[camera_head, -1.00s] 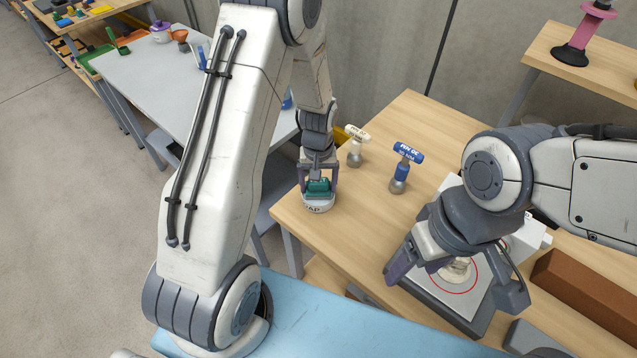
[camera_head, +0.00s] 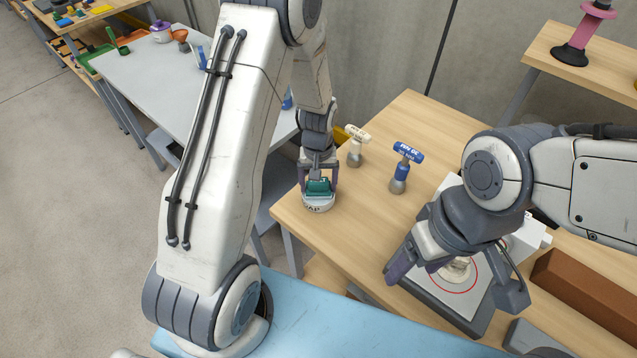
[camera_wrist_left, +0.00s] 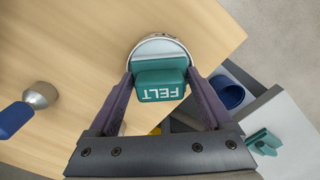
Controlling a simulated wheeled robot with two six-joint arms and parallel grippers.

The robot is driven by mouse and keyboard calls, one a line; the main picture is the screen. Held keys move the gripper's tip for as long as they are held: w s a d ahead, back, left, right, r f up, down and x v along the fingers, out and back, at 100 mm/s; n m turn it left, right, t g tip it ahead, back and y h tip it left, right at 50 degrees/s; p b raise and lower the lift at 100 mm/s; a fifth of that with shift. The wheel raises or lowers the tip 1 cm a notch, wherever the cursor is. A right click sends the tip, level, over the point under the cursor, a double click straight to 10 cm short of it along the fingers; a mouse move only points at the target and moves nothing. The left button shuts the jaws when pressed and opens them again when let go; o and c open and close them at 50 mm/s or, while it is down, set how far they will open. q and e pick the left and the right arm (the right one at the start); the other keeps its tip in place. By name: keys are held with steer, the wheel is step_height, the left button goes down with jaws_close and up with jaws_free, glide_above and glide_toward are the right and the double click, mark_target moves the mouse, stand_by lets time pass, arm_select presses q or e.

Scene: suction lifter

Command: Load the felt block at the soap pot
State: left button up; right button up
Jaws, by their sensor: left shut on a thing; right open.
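The teal felt block (camera_head: 318,186), lettered FELT, also shows in the left wrist view (camera_wrist_left: 161,86). My left gripper (camera_head: 319,182) is shut on it, one purple finger on each side. The block is at the mouth of the soap pot (camera_head: 318,207), a low white round pot near the wooden table's left edge. The pot's rim and pale inside show behind the block in the left wrist view (camera_wrist_left: 158,47). I cannot tell how deep the block sits in it. My right gripper (camera_head: 455,285) is open above a grey and white plate, around a small pale round thing.
A blue-handled tool (camera_head: 400,168) and a cream-handled tool (camera_head: 355,146) stand right of the pot. A brown block (camera_head: 590,300) lies at the right. The grey-white plate (camera_head: 452,313) bears a red ring. Bare wood lies between the pot and plate.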

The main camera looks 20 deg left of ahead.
arm_select(q)
step_height(320, 180, up, 7)
steer(key=p, duration=0.6)
steer(key=shift+f, duration=0.1)
stand_by(0.8)
